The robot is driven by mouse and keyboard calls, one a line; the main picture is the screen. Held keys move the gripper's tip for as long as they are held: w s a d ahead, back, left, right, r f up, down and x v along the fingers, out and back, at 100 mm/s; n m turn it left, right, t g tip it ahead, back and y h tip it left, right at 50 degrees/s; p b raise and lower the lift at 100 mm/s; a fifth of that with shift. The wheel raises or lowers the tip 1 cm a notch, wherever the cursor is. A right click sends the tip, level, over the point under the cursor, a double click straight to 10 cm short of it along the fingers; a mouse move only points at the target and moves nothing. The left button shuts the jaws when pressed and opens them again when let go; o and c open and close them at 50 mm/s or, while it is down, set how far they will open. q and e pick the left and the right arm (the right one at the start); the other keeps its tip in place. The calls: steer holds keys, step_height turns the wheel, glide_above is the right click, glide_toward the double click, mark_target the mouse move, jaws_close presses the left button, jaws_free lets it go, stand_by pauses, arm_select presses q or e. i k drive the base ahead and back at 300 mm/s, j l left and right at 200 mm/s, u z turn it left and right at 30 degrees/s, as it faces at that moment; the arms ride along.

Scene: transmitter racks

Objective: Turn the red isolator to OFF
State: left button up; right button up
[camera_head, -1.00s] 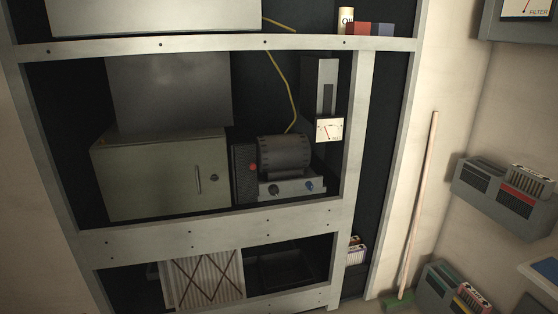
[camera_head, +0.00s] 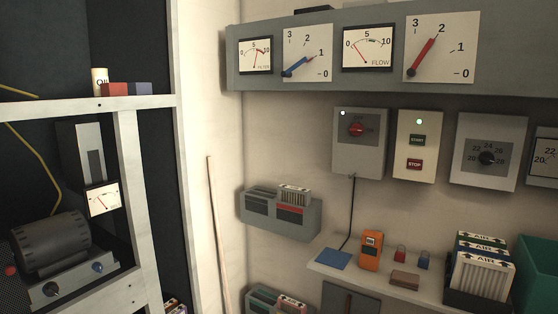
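The red isolator (camera_head: 357,130) is a round red knob on the front of a grey wall box (camera_head: 347,156), right of centre. Its handle looks roughly level, but its small labels are too small to read. A small pale lamp (camera_head: 343,113) shines at the box's upper left corner. A black cable runs from the box down to the shelf. Neither of my grippers is in view, and nothing touches the knob.
A box with START and STOP buttons (camera_head: 415,146) and a dial box (camera_head: 489,150) hang to the right. A gauge panel (camera_head: 385,83) juts out above. A shelf (camera_head: 378,278) below holds an orange meter (camera_head: 371,250) and padlocks. A rack (camera_head: 150,103) stands left.

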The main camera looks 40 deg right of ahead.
mark_target(357, 129)
steer(key=z, duration=1.9)
